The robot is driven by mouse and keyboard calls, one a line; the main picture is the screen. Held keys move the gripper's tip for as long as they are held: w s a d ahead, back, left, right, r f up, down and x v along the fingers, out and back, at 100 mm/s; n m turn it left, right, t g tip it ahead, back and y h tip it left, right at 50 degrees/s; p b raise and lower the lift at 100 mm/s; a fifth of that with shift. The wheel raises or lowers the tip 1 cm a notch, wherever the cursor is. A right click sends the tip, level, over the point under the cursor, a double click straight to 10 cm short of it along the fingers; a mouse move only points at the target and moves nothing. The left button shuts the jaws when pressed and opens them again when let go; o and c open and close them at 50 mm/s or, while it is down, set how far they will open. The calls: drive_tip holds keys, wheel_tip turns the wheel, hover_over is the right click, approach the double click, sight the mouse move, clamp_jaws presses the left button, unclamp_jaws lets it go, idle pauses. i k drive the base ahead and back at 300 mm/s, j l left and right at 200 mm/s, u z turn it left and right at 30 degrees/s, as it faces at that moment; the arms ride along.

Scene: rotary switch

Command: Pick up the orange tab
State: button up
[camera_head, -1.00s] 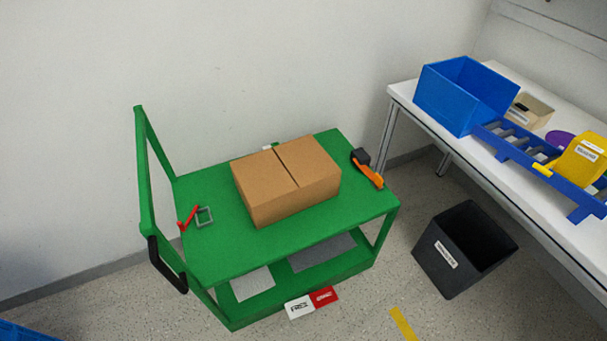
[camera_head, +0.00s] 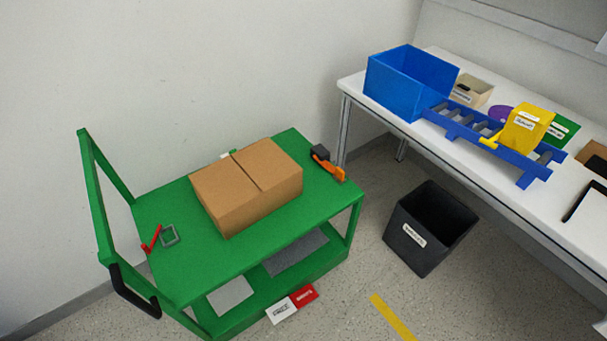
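An orange piece (camera_head: 330,169) lies on the right end of the green cart's top, joined to or touching a dark block (camera_head: 320,152). It is the only orange thing I can make out, and I cannot tell for sure that it is the tab. My gripper is not in view.
A closed cardboard box (camera_head: 246,187) sits mid-cart on the green cart (camera_head: 180,265), with a red piece and a grey square frame to its left. A dark bin (camera_head: 428,230) stands on the floor. The white table (camera_head: 455,150) holds a blue box (camera_head: 408,82), a blue rack and a yellow bin.

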sight(340, 173)
drive_tip(key=i+j, duration=0.15)
drive_tip(key=i, duration=0.25)
drive_tip(key=i+j+z, duration=0.15)
drive_tip(key=i, duration=0.2)
drive_tip(key=i+j, duration=0.15)
drive_tip(key=i, duration=0.2)
